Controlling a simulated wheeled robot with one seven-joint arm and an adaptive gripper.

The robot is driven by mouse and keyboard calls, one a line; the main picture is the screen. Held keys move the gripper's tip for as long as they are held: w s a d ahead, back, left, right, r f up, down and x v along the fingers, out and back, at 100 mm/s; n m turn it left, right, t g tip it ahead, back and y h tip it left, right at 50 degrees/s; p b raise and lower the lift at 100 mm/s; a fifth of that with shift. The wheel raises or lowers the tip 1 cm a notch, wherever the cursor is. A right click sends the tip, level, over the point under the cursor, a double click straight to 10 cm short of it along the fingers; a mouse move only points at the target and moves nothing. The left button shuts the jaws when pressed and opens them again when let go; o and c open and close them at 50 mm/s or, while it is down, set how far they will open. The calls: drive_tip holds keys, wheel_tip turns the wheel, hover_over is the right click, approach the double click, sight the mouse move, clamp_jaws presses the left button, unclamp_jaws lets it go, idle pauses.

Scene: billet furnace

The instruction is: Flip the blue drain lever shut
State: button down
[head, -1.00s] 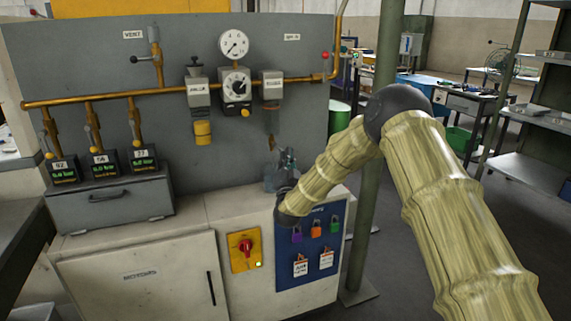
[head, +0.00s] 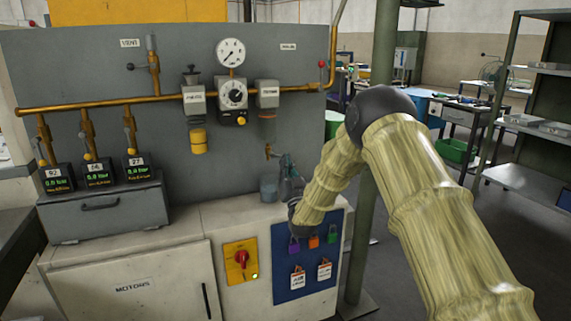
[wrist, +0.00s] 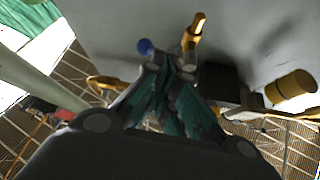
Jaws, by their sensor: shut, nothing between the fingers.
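The blue drain lever shows as a small round blue knob (wrist: 145,46) in the wrist view, just beyond my fingertips and a little to their left. In the head view a brass drain fitting (head: 268,152) hangs under the right-hand filter unit (head: 267,96), but I cannot make out the blue lever there. My gripper (wrist: 172,62) has its dark green fingers together and nothing between them. In the head view my gripper (head: 285,163) is just right of the drain fitting, in front of the grey panel. Whether it touches the lever I cannot tell.
A clear cup (head: 268,187) stands on the cabinet top below the drain, close to my gripper. The grey panel (head: 120,75) is behind. A green post (head: 378,120) stands to the right. A blue lockout board (head: 305,265) is below my wrist.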

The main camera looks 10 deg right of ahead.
drive_tip(key=v, duration=1.2)
drive_tip(key=shift+s+a, duration=0.25)
drive_tip(key=shift+s, duration=0.15)
drive_tip(key=shift+f, duration=0.25)
